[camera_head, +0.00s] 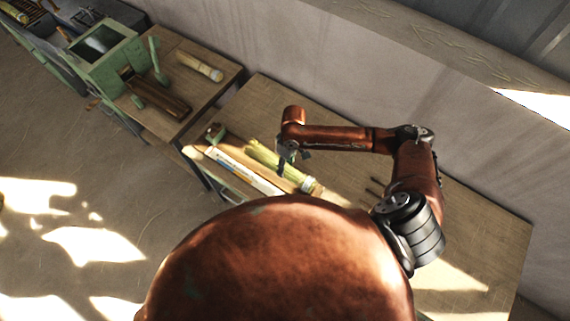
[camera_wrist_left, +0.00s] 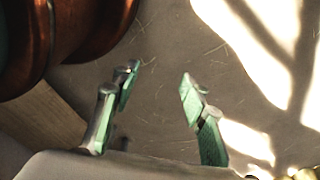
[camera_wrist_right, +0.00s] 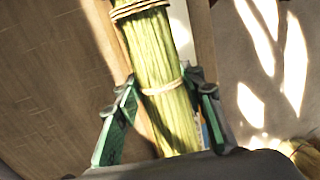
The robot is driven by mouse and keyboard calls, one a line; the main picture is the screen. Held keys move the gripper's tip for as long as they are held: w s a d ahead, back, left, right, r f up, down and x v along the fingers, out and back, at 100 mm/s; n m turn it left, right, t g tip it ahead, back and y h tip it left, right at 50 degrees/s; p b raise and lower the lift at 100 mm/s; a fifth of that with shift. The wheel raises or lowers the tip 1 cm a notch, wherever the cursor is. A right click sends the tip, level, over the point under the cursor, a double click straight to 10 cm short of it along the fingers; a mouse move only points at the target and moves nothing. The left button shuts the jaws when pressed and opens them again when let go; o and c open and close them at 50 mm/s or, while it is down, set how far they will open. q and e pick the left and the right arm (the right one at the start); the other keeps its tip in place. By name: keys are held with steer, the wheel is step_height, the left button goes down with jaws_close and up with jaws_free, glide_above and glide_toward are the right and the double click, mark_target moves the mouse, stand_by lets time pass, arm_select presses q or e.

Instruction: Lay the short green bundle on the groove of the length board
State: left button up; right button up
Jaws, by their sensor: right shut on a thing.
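The green bundle (camera_head: 262,154) is a tied sheaf of yellow-green stalks with pale bindings near one end. In the head view it lies along or just above the length board (camera_head: 228,178), a wooden strip with a white scale; I cannot tell whether it touches the groove. My right gripper (camera_head: 287,154) is shut around the bundle. In the right wrist view the bundle (camera_wrist_right: 160,60) runs between both green fingers (camera_wrist_right: 162,100), with a thin band between them. My left gripper (camera_wrist_left: 157,85) is open and empty above the floor; the head view does not show it.
A small green block (camera_head: 215,132) stands at the board's far end. The right part of the near table (camera_head: 460,220) is mostly clear.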

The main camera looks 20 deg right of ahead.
step_height(320, 180, down, 4)
steer(key=b, duration=0.4)
steer(key=shift+r, duration=0.15)
step_height(320, 180, down, 3)
steer(key=b, duration=0.4)
steer(key=shift+w, duration=0.1)
steer(key=shift+f, duration=0.35)
steer(key=shift+f+b, duration=0.3)
steer(key=shift+f, duration=0.3)
arm_select(q)
step_height(320, 180, down, 9)
steer(key=s, duration=0.2)
steer(key=shift+f, duration=0.15)
arm_select(e)
steer(key=shift+f, duration=0.25)
arm_select(q)
steer(key=shift+s, duration=0.15)
arm_select(e)
steer(key=o, duration=1.2)
arm_select(q)
steer(key=shift+s, duration=0.15)
arm_select(e)
steer(key=shift+o, duration=0.2)
